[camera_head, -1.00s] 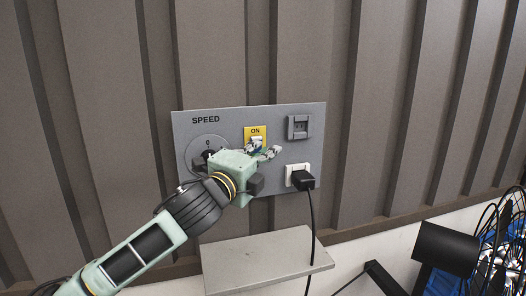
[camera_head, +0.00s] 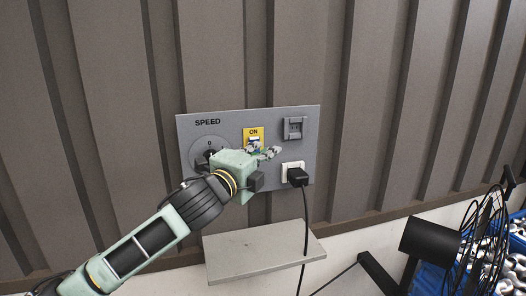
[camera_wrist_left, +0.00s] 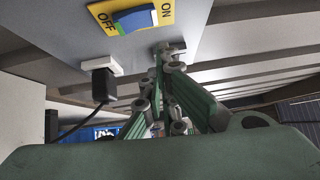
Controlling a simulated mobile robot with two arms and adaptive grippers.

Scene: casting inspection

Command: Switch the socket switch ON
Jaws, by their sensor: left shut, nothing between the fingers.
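The yellow switch plate (camera_head: 253,133), marked ON at its top, sits in the middle of the grey wall panel. The wrist view shows its blue rocker (camera_wrist_left: 134,20) between the words OFF and ON. My left gripper (camera_head: 264,150) is in front of the panel at the plate's lower part and hides the lower part of the switch. In the wrist view its fingertips (camera_wrist_left: 172,58) are close to the panel, just beside the plate at its ON end. The fingers are shut and hold nothing. My right gripper is not in view.
A SPEED dial (camera_head: 208,152) is left of the switch, partly behind my left gripper. A grey socket (camera_head: 295,128) is at upper right. A black plug (camera_head: 298,177) with a hanging cable sits in the white socket below. A grey shelf (camera_head: 262,250) juts out underneath.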

